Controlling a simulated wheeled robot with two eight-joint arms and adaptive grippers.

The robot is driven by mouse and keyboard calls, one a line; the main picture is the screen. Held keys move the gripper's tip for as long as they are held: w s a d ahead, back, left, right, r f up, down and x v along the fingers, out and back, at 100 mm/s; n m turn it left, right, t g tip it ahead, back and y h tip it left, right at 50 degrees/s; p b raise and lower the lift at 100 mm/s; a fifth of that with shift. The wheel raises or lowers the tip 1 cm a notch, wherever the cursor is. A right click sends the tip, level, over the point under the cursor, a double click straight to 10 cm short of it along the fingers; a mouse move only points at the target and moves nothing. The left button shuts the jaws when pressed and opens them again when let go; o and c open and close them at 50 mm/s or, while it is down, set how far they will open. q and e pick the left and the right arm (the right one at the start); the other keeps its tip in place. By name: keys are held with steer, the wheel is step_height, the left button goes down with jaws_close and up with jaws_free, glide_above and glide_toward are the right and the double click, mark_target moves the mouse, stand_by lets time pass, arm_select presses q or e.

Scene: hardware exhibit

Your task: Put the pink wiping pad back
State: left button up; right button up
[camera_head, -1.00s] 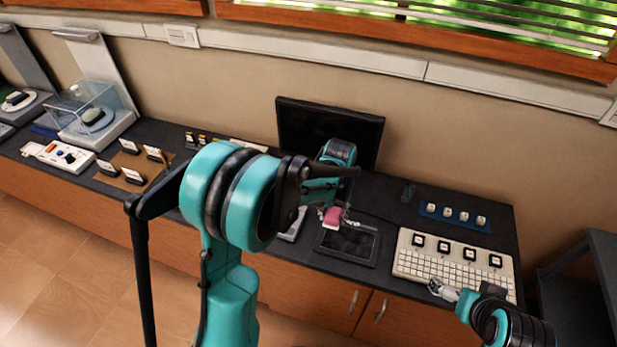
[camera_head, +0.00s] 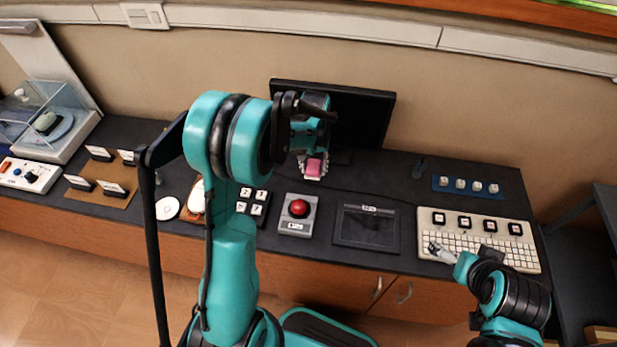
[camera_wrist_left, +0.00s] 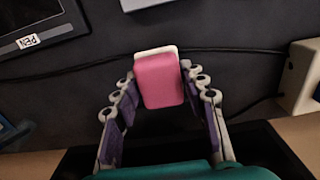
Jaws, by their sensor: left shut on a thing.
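The pink wiping pad (camera_head: 314,168) is a small pink block with a white edge. My left gripper (camera_head: 313,172) is shut on it and holds it in front of the dark monitor, toward the back of the dark counter. The left wrist view shows the pink pad (camera_wrist_left: 159,80) between the fingertips of the left gripper (camera_wrist_left: 158,82). My right gripper (camera_head: 436,250) is over the white keyboard (camera_head: 462,243) at the right. Its fingers are too small to tell whether they are open.
A dark monitor (camera_head: 366,124) stands behind the left gripper. A red button box (camera_head: 296,222), a dark pen tablet (camera_head: 368,231) and a black keypad (camera_head: 252,208) lie in front. A blue strip with white keycaps (camera_head: 468,187) is at back right. Bare counter shows between tablet and monitor.

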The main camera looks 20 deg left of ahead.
mark_target(309, 176)
arm_select(q)
steer(key=shift+s+a+f, duration=0.15)
steer(key=shift+a+f, duration=0.35)
steer(key=shift+a, duration=0.25)
steer(key=shift+f+b, duration=0.9)
steer(key=shift+f, duration=1.05)
steer(key=shift+f, duration=0.15)
steer(key=o, duration=1.1)
